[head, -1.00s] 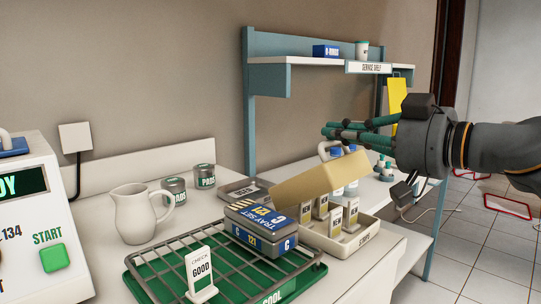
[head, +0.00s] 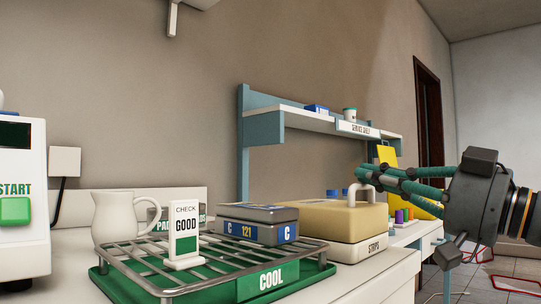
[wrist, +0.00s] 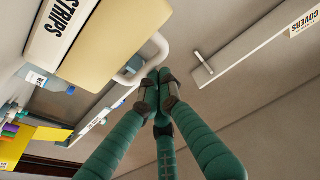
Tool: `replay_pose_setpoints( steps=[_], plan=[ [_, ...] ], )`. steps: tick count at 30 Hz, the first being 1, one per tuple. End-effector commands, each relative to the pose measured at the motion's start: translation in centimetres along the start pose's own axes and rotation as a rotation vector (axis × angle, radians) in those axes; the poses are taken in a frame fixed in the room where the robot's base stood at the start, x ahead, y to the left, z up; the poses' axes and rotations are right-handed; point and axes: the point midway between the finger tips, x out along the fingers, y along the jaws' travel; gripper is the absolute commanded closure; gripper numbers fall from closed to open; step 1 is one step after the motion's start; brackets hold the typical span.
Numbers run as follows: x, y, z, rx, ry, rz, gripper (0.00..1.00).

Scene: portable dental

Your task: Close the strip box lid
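The strip box (head: 358,252) is a white tray labelled STRIPS at the right of the counter. Its tan lid (head: 320,217) lies level over it, hiding the inside; I see no gap between them. A white handle (head: 362,192) sticks up from the lid's right end. My gripper (head: 362,180) has green fingers, with the tips drawn together right beside the handle. In the wrist view, the lid (wrist: 115,40) and handle (wrist: 148,58) lie just beyond the fingertips (wrist: 158,85). Nothing is visibly held; whether the tips touch the handle I cannot tell.
A white jug (head: 113,218) stands behind. A service shelf (head: 320,122) hangs above.

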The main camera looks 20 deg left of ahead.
Motion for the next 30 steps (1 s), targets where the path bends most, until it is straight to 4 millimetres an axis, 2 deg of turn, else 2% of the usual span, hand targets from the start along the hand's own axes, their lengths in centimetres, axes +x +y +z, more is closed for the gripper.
replay_pose_setpoints(
  steps=[3,22,26,30],
  plan=[
    [-0.3,-0.1,0.7,0.001,0.0,-0.002,1.0],
    [-0.4,0.0,1.1,0.008,-0.01,-0.004,1.0],
    [0.0,0.0,0.1,0.007,-0.009,-0.005,1.0],
    [0.8,-0.1,-2.3,0.003,-0.003,-0.005,1.0]
  ],
)
